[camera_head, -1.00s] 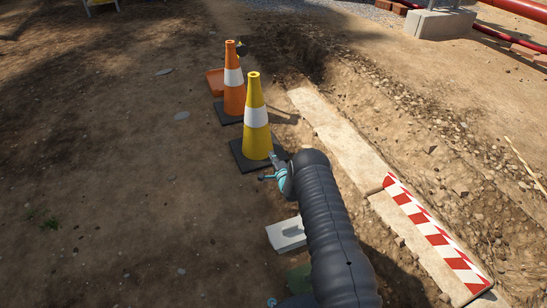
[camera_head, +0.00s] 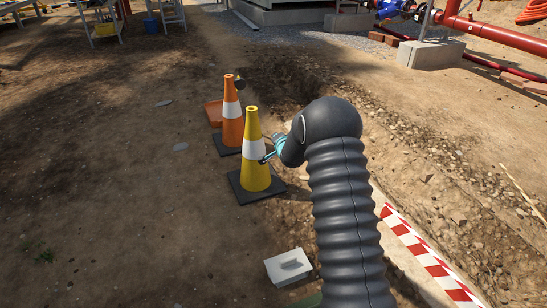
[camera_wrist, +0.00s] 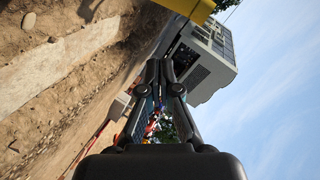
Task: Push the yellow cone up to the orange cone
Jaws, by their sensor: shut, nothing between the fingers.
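The yellow cone (camera_head: 257,179) with a white band stands upright on a dark square base in the head view. The orange cone (camera_head: 232,132), also white-banded and upright on a dark base, stands just behind it and slightly left. The two bases look very close; I cannot tell whether they touch. My gripper (camera_head: 265,160) is shut and empty at the right side of the yellow cone, about at its white band. Whether it touches the cone is unclear. In the wrist view my gripper (camera_wrist: 163,64) shows shut fingers, with a yellow surface (camera_wrist: 192,8) at the top edge.
An orange object (camera_head: 213,112) lies behind the orange cone. A white box (camera_head: 288,267) lies on the ground in front. A red-and-white barrier (camera_head: 430,262) and a rough trench (camera_head: 440,190) run along the right. Open dirt (camera_head: 110,190) lies left.

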